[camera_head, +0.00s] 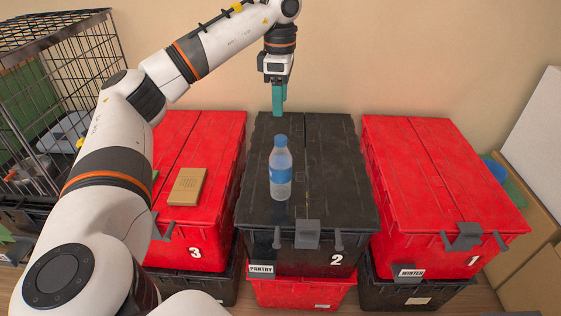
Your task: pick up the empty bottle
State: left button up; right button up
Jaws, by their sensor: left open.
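A clear plastic bottle (280,172) with a blue cap and a blue label stands upright on the black lid of the tote marked 2 (335,190). My left gripper (278,108) points down above the far part of that lid, behind and above the bottle in the picture. Its teal fingers are open, with nothing seen between them, and apart from the bottle. Whether the bottle holds anything is hard to tell. My right gripper is not in view.
Red-lidded totes marked 3 (222,150) and 1 (440,165) flank the black one. A small cardboard box (187,186) lies on tote 3. A wire cage (60,75) stands at the left. Cardboard boxes (535,230) stand at the right.

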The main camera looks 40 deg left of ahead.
pick_arm(q)
jog(key=b, duration=0.1)
send_over(281, 137)
jog(key=f, duration=0.5)
jog(key=shift+s+f, duration=0.25)
jog(key=shift+f, duration=0.15)
jog(key=shift+w+f+b, duration=0.15)
jog(key=shift+f+b, duration=0.55)
jog(key=shift+f, duration=2.15)
grip_shut()
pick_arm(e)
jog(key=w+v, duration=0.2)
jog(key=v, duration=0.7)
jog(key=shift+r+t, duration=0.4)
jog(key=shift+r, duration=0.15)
pick_arm(q)
jog(key=shift+r, duration=0.15)
